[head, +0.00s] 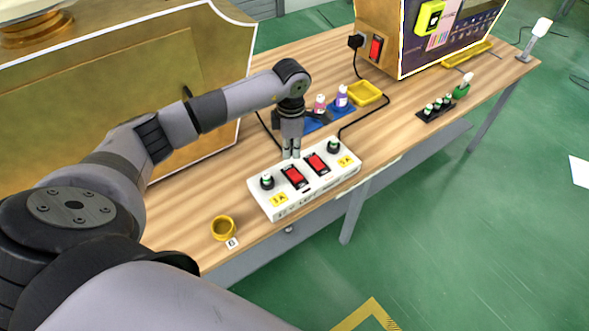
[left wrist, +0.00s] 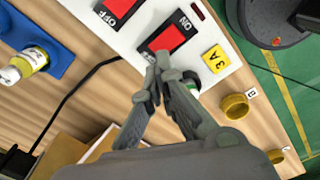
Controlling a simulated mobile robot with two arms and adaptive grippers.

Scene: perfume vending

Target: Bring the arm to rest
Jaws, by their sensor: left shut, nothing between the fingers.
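My left arm reaches in from the left in the head view. Its gripper (head: 291,156) points down at the back edge of a white switch box (head: 262,205), fingers together and empty. In the left wrist view the closed fingertips (left wrist: 163,62) overlap the edge of a red rocker switch (left wrist: 168,38) marked ON. I cannot tell whether they touch the box. The box has two red switches, two dark knobs and yellow labels. One green-and-black knob (left wrist: 193,88) is partly hidden behind the fingers. My right gripper is in neither view.
A yellow ring-shaped cup (head: 222,229) stands near the table's front edge. Small bottles (head: 341,96) stand on a blue mat behind the box, near a yellow tray (head: 366,92) and black cables. A large vending cabinet (head: 395,40) stands at the back right. A large gold panel (head: 90,100) is at left.

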